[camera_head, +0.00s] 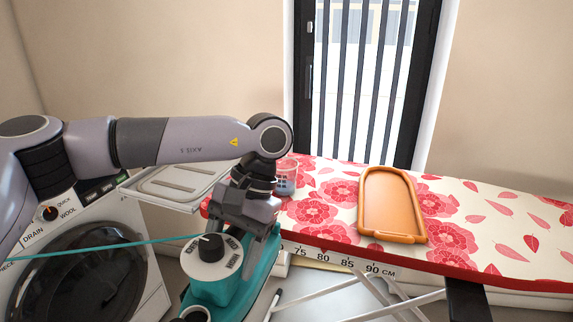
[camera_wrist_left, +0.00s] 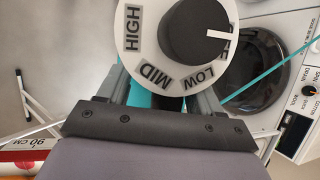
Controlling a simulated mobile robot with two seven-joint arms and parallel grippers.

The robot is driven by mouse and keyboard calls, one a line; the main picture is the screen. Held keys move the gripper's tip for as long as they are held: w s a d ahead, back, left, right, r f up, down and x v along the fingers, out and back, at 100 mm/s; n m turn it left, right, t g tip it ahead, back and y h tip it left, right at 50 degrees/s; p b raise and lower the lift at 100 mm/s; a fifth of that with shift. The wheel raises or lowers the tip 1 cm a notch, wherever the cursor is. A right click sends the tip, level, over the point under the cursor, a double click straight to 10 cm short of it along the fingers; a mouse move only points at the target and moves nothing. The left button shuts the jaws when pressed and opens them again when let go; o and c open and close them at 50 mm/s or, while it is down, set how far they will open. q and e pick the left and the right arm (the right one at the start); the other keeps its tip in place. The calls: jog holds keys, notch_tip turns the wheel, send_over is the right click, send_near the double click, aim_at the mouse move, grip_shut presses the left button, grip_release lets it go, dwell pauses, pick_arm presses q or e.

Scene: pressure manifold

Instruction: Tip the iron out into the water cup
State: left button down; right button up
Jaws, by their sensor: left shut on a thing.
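My left gripper (camera_head: 248,222) is shut on the teal iron (camera_head: 262,270), holding it in the air in front of the ironing board's near left edge. In the left wrist view the dial (camera_wrist_left: 150,50) has a black knob whose white pointer is turned to the right, at a mark partly covered by the knob. The water cup (camera_head: 287,178), clear with bluish contents, stands on the board behind the gripper, partly hidden by my arm. The iron and cup are apart. My right gripper is not in view.
An orange tray-like iron rest (camera_head: 392,205) lies on the flowered ironing board (camera_head: 500,215). A white washing machine (camera_head: 130,280) stands at the left. A teal cord (camera_head: 110,247) runs left from the iron. The board's right part is clear.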

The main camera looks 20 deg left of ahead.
pick_arm(q)
jog(key=shift+d+r, duration=0.1)
jog(key=shift+d, duration=0.2)
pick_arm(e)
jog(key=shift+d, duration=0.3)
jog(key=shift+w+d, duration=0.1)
pick_arm(q)
jog(key=shift+w+d+r+n+h+p, duration=0.2)
jog(key=shift+w+d+n+h+p, duration=0.15)
jog(key=shift+w+d+n, duration=0.25)
jog(key=w+d+r+m+t+p, duration=0.2)
jog(key=w+d+m+t+p, duration=0.2)
jog(key=w+d+m, duration=0.4)
jog(key=w+d+r+m+t+p, duration=0.2)
jog(key=w+d+m+t+p, duration=0.2)
jog(key=m, duration=1.5)
jog(key=shift+w+d+r+m+t+p, duration=0.35)
jog(key=shift+w+d+p, duration=1.7)
jog(key=shift+d, duration=1.7)
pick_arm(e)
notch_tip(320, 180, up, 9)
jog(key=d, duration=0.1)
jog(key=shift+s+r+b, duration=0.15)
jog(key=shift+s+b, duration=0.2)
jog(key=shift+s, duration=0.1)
pick_arm(q)
jog(key=shift+w, duration=0.35)
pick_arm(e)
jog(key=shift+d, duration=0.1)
